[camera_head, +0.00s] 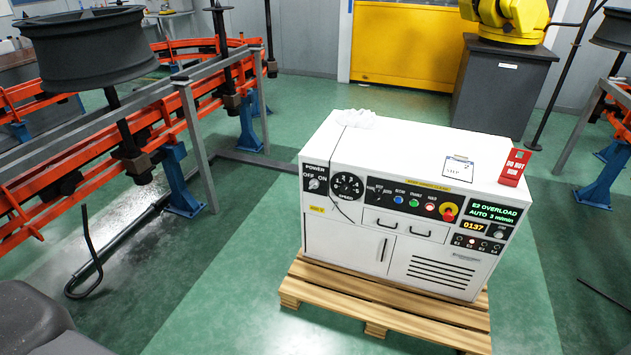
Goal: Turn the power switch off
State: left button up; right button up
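The power switch (314,184) is a small round knob at the upper left of the front panel of a white control cabinet (345,238). The labels POWER, OFF and ON stand above it. The knob is too small to tell which way it points. A dark speed dial (347,186) sits just right of it. A thin dark cable hangs down the front beside the dial. Neither gripper is in view. A dark grey rounded shape at the bottom left corner may be part of me.
The cabinet stands on a wooden pallet (376,328). A red "do not run" sign (515,167) and a paper note (458,169) are on its top. An orange conveyor rail (70,190) with a wheel (84,48) is at left.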

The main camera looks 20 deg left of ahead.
aim_at(314, 183)
jog(key=i+j, duration=0.3)
jog(key=i, duration=0.15)
jog(key=i+j, duration=0.3)
jog(key=i, duration=0.2)
jog(key=i+j, duration=0.3)
jog(key=i, duration=0.15)
jog(key=j+u, duration=0.05)
